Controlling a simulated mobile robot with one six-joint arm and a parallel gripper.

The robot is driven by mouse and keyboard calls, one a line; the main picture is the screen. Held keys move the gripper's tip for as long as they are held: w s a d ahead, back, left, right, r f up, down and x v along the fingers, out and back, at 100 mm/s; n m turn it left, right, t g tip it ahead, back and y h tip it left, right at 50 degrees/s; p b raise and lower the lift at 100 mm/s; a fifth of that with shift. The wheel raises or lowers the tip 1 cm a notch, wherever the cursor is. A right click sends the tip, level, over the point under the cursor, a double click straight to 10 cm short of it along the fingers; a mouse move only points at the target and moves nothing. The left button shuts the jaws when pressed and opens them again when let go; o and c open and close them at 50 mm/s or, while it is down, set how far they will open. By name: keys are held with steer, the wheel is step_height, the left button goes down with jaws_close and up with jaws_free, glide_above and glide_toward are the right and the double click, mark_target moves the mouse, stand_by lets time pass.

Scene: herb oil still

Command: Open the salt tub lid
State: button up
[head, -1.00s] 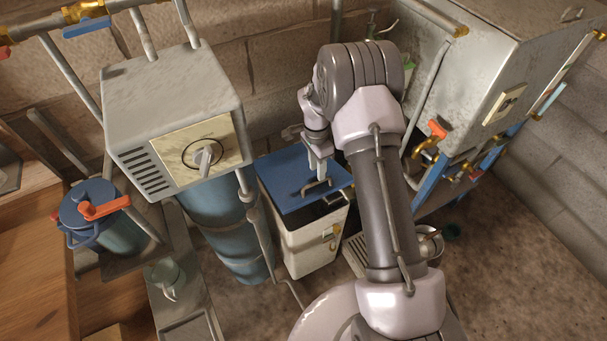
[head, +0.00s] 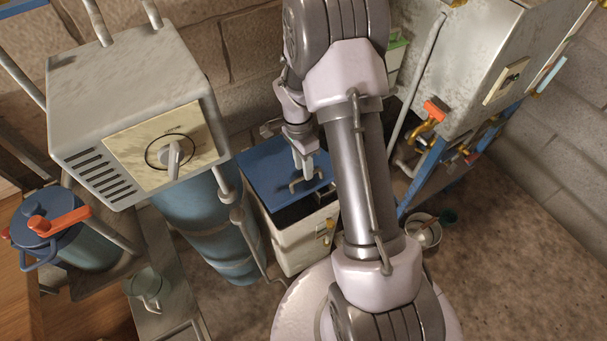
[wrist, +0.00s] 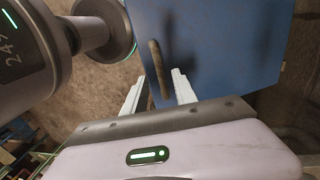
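The salt tub (head: 296,248) is a pale box on the floor, with a flat blue lid (head: 262,172) bearing a grey bar handle (head: 309,181). A dark opening shows between the lid's front edge and the tub's front rim, so the lid stands partly open. I cannot tell whether it is slid back or tilted. My gripper (head: 304,165) is over the lid at the handle. In the wrist view, my gripper (wrist: 158,75) has its pale fingers apart, one on each side of the handle (wrist: 156,60), with gaps beside it. The blue lid (wrist: 225,45) fills the upper right there.
A grey control box (head: 135,95) with a dial and a blue drum (head: 215,230) stand close left of the tub. A metal tank (head: 480,60) with an orange-handled tap (head: 430,115) is to the right. A small bowl (head: 425,232) is on the floor. The right floor is clear.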

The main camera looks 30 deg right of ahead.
steer(key=shift+s+f, duration=0.1)
steer(key=shift+f, duration=0.85)
jaws_close()
stand_by(0.7)
